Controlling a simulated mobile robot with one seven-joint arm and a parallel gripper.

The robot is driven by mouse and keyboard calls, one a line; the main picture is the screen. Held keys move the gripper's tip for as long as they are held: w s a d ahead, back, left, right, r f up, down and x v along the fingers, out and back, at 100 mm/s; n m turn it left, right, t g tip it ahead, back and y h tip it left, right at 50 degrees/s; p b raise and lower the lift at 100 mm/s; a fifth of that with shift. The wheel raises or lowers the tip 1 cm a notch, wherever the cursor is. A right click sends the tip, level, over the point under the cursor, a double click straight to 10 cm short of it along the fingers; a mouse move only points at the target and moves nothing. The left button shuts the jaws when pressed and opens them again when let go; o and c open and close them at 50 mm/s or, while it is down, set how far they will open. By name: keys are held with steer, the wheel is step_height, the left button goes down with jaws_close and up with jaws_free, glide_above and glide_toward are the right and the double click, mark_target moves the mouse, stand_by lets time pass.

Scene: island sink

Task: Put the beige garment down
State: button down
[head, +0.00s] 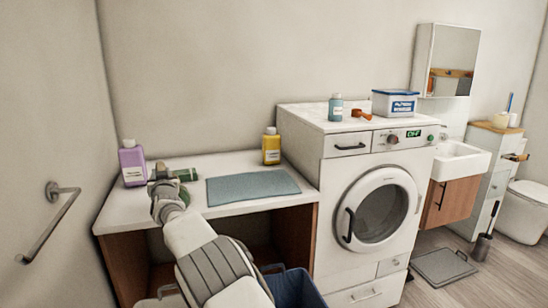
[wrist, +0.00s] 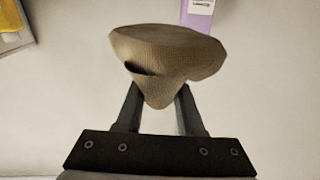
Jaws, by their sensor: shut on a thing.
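The beige garment (wrist: 170,55) is a crumpled, ribbed bundle in the wrist view. My gripper (wrist: 160,98) is shut on its lower part, with one dark finger on each side. The bundle covers the fingertips. In the head view my gripper (head: 162,176) is at the left part of the white counter (head: 145,207), close to the purple bottle. The garment is hard to make out there, and I cannot tell whether it touches the counter.
A purple bottle (head: 132,163) stands at the counter's left end. A dark green object (head: 186,174) is just right of my gripper. A grey-blue cloth (head: 250,187) lies flat mid-counter, with a yellow bottle (head: 271,147) behind it. A washing machine (head: 330,200) borders the right.

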steer(key=s+d+f+m+h, duration=0.1)
steer(key=s+d+f, duration=0.6)
steer(key=d, duration=0.9)
steer(key=s+d+f+m+t+h, duration=0.1)
steer(key=s+d+f+h, duration=0.3)
steer(key=d, duration=1.2)
steer(key=s+d+f+m+h, duration=0.2)
steer(key=s+d+f+m, duration=0.1)
steer(key=s+d+f, duration=0.8)
steer(key=s+d, duration=0.2)
steer(key=d, duration=0.3)
steer(key=shift+d+f+h, duration=0.2)
steer(key=shift+d+h, duration=0.1)
steer(key=shift+d, duration=0.05)
steer(key=shift+w+r+t, duration=0.1)
steer(key=shift+t, duration=0.2)
step_height(320, 180, up, 11)
steer(key=p, duration=1.1)
steer(key=shift+r, duration=0.2)
steer(key=shift+f, duration=0.1)
steer(key=shift+d, duration=0.15)
